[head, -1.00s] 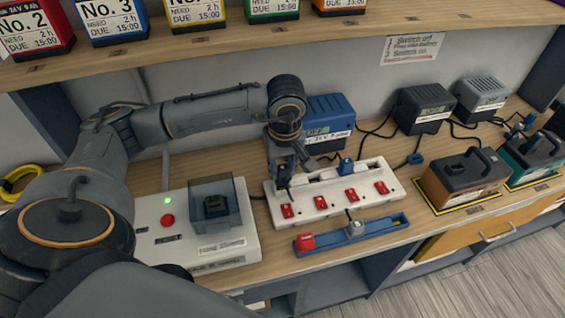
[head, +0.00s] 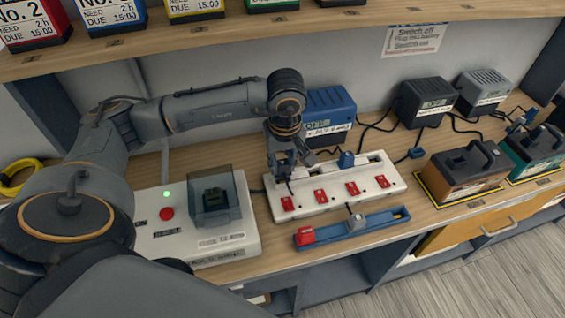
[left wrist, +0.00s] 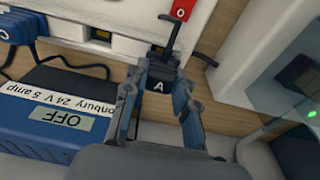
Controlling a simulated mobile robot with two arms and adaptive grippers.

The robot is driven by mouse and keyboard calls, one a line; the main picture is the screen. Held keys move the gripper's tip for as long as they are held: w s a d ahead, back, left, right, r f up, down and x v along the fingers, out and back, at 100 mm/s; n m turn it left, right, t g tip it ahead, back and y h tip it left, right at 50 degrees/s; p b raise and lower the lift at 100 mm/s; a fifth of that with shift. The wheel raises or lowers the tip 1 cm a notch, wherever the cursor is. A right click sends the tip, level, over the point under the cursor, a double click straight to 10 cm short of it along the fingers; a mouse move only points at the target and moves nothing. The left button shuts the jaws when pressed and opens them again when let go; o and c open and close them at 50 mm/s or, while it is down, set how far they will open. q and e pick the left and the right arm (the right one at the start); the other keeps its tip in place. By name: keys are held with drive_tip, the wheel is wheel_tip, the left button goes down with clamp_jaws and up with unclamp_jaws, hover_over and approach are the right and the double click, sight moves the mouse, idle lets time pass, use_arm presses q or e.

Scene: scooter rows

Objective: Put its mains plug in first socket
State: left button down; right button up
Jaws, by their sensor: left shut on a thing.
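My left gripper (head: 288,170) points down at the left end of the white power strip (head: 390,187). It is shut on a dark plug marked A (left wrist: 160,85). In the left wrist view, the plug is between the fingers, beside the strip's end socket and a red switch (left wrist: 183,9). I cannot tell whether its pins are in the socket. The blue charger (head: 331,115) stands behind the strip; its OFF display (left wrist: 70,122) shows in the left wrist view. My right gripper is out of view.
Another blue plug (head: 346,160) stands in the strip. A blue tray (head: 380,222) lies in front, holding a red piece (head: 305,235). A white tester (head: 150,235) is left. Dark chargers (head: 424,101) and battery packs (head: 462,172) are right.

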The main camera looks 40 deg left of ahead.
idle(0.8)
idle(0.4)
use_arm(q)
drive_tip(key=shift+b, duration=0.55)
drive_tip(key=shift+f+b, duration=0.95)
drive_tip(key=shift+f, duration=0.05)
drive_tip(key=c, duration=1)
unclamp_jaws()
drive_tip(key=shift+r, duration=0.1)
drive_tip(key=r, duration=0.8)
drive_tip(key=s+d+r, duration=0.1)
drive_tip(key=r, duration=0.2)
drive_tip(key=shift+r, duration=0.4)
